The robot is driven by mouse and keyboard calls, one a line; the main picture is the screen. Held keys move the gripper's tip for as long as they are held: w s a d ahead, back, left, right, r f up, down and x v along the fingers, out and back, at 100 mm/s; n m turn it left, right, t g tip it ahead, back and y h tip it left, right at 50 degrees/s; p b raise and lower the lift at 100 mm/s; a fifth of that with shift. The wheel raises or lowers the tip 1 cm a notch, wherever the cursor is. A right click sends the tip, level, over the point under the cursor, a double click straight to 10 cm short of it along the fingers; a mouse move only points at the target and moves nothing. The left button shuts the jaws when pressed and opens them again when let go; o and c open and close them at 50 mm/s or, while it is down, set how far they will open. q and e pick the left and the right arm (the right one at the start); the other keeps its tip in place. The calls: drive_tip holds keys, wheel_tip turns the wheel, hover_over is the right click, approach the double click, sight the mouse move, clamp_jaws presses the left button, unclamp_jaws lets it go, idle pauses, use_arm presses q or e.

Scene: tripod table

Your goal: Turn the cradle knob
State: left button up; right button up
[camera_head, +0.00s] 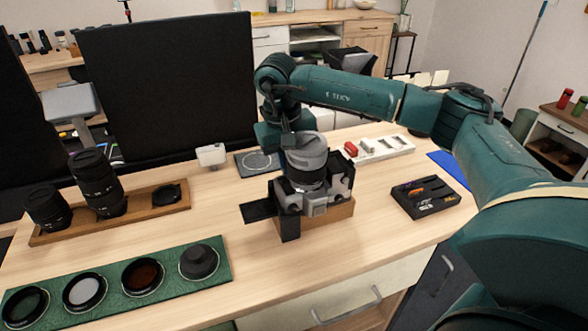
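A silver and black camera (318,203) with a large grey and black lens (307,160) sits on a wooden block-like cradle (332,219) in the middle of the table. I cannot make out the cradle knob; it may be hidden by the camera or the gripper. My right arm comes in from the right, arches over the table and bends down at the camera. My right gripper (279,137) is right behind and beside the lens. Its fingertips are hidden, so I cannot tell whether they touch anything. My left gripper is out of view.
A green mat (222,282) with several round filters lies at the front left. A wooden tray (60,238) behind it holds two lenses. A black tool tray (425,206) and a white rack (400,147) stand to the right. A black panel (170,85) rises behind the table.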

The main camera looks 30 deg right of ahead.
drive_tip(key=shift+d+y, duration=0.1)
drive_tip(key=shift+y, duration=0.6)
drive_tip(key=shift+d+f+y+b, duration=0.15)
drive_tip(key=shift+y+b, duration=0.25)
drive_tip(key=shift+b, duration=0.25)
drive_tip(key=shift+s+t+y+b, duration=0.1)
drive_tip(key=shift+t+y+b, duration=0.3)
drive_tip(key=shift+y, duration=0.3)
drive_tip(key=o, duration=0.7)
drive_tip(key=shift+r, duration=0.3)
drive_tip(key=r+p, duration=0.2)
drive_tip(key=r, duration=0.1)
drive_tip(key=r+p, duration=0.1)
drive_tip(key=shift+d+r, duration=0.35)
